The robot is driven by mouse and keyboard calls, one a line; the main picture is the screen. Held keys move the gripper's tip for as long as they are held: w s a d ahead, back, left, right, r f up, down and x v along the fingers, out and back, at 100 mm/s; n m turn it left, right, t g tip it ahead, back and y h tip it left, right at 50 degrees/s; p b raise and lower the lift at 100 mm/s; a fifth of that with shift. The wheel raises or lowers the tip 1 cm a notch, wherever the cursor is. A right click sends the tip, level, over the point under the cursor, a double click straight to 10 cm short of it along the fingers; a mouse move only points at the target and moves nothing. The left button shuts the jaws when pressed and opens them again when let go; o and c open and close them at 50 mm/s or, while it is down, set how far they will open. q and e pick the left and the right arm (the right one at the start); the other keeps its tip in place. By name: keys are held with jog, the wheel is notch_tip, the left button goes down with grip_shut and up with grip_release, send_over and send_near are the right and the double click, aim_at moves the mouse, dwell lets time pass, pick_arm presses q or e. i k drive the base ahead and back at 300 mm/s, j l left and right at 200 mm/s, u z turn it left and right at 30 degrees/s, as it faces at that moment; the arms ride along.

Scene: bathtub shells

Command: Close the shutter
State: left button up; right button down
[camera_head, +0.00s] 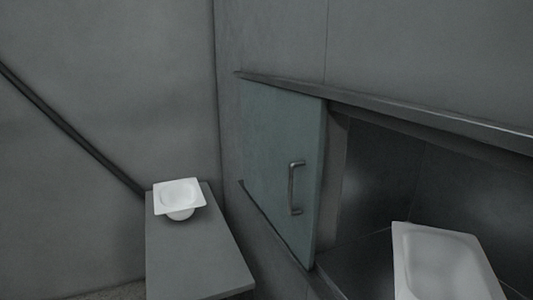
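The shutter (275,165) is a grey-green sliding panel in the camera_head view. It covers the left part of a wide opening in the right-hand wall. A metal bar handle (293,188) stands upright near its right edge. The opening (400,180) to the right of the panel is uncovered and shows a dark tiled recess. A white bathtub shell (440,262) sits in the recess at the lower right, partly cut off by the picture edge. Neither of my grippers shows in this view.
A grey bench (195,255) stands at the lower left of the shutter, with a white square-rimmed basin shell (179,196) on it. A dark rail (70,128) slopes down the left wall. A ledge (400,112) runs above the opening. The space before the shutter looks clear.

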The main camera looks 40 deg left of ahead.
aim_at(284, 129)
jog(key=u, duration=1.2)
